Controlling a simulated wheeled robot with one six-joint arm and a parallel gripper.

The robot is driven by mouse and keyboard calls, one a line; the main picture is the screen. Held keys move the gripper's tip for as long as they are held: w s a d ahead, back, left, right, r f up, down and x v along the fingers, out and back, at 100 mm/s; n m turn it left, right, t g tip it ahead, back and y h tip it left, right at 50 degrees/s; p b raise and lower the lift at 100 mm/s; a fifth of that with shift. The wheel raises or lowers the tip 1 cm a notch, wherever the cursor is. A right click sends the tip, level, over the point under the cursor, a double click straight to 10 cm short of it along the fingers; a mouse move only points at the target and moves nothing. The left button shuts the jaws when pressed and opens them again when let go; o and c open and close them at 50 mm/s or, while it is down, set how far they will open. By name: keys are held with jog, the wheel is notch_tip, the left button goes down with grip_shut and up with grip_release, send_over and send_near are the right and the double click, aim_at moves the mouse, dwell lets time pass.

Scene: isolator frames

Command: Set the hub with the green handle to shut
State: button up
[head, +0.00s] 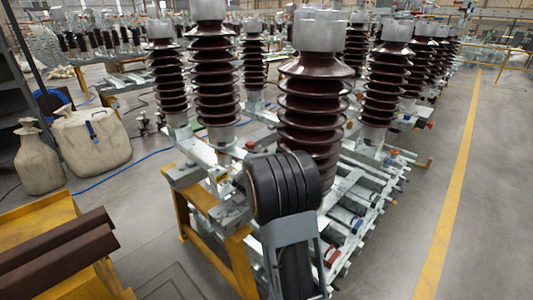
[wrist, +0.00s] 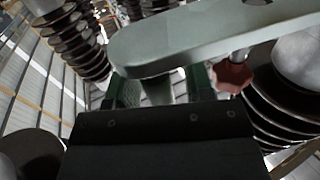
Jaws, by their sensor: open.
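In the wrist view, a long pale grey-green bar (wrist: 190,42) with a rounded left end crosses close in front of my gripper (wrist: 162,88). It looks like the handle, though its green is faint. My gripper is open, its two dark green-edged fingers apart, one on each side of a short pale stem below the bar. I cannot tell whether they touch it. A dark red knob (wrist: 233,77) hangs under the bar to the right of the fingers. The hub is not clearly seen, nor its setting. In the head view my arm hides the gripper and handle.
Brown ribbed insulators (head: 315,110) stand close around my arm on a metal frame (head: 365,190). A yellow stand (head: 205,205) is left of it. Sacks (head: 90,138) and a yellow rack (head: 40,225) are farther left. Floor (head: 420,200) is clear at right.

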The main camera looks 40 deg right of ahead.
jog(key=shift+w+d, duration=0.15)
jog(key=shift+c, duration=0.3)
grip_shut()
dwell(0.3)
